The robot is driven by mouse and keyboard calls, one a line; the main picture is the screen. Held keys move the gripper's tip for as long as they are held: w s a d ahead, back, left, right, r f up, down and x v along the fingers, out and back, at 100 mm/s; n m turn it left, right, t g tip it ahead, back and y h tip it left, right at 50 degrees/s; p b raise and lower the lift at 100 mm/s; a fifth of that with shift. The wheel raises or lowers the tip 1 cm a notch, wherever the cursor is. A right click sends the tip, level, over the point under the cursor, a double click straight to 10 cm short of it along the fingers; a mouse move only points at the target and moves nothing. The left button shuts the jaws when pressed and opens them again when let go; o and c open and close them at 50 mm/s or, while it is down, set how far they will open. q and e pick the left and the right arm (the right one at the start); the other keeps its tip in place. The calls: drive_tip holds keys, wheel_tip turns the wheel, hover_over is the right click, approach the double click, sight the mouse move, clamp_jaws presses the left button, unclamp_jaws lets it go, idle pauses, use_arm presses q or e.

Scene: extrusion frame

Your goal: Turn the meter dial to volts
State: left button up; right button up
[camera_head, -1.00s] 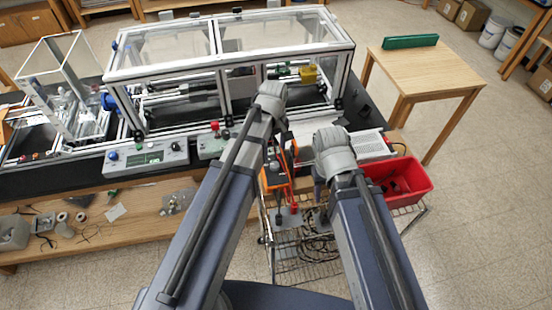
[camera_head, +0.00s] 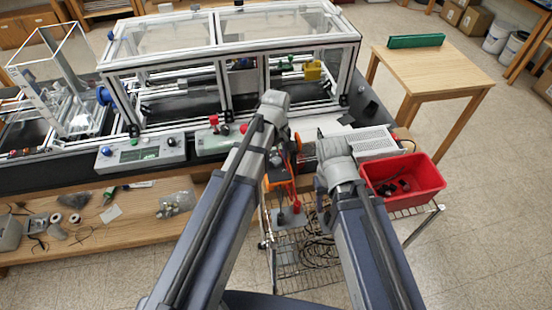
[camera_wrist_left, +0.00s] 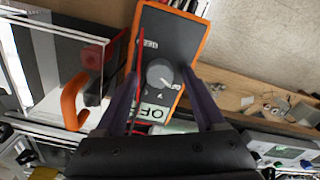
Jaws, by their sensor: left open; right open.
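The meter (camera_wrist_left: 178,38) has an orange rim and a dark face. In the head view the orange meter (camera_head: 281,180) is mostly hidden by my left arm. My left gripper (camera_wrist_left: 163,90) is open, one finger on each side of the dial; I cannot tell whether they touch it. My right gripper (camera_head: 322,202) is beside the meter on the right, open, its fingers mostly hidden by its own arm.
A red bin (camera_head: 428,178) and a white perforated box (camera_head: 372,141) are at right. A wire cart (camera_head: 285,275) with cables is below. The framed enclosure (camera_head: 227,62) stands behind, with a grey control box (camera_head: 141,154) at left. An orange hook-shaped part (camera_wrist_left: 72,103) is left of the meter.

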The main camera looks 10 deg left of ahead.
use_arm(q)
drive_tip(key=shift+c, duration=0.3)
clamp_jaws()
drive_tip(key=shift+m, duration=0.3)
drive_tip(key=m, duration=1)
drive_tip(key=shift+d+m, duration=0.15)
drive_tip(key=shift+m, duration=0.55)
idle(0.4)
drive_tip(key=shift+o, duration=0.3)
unclamp_jaws()
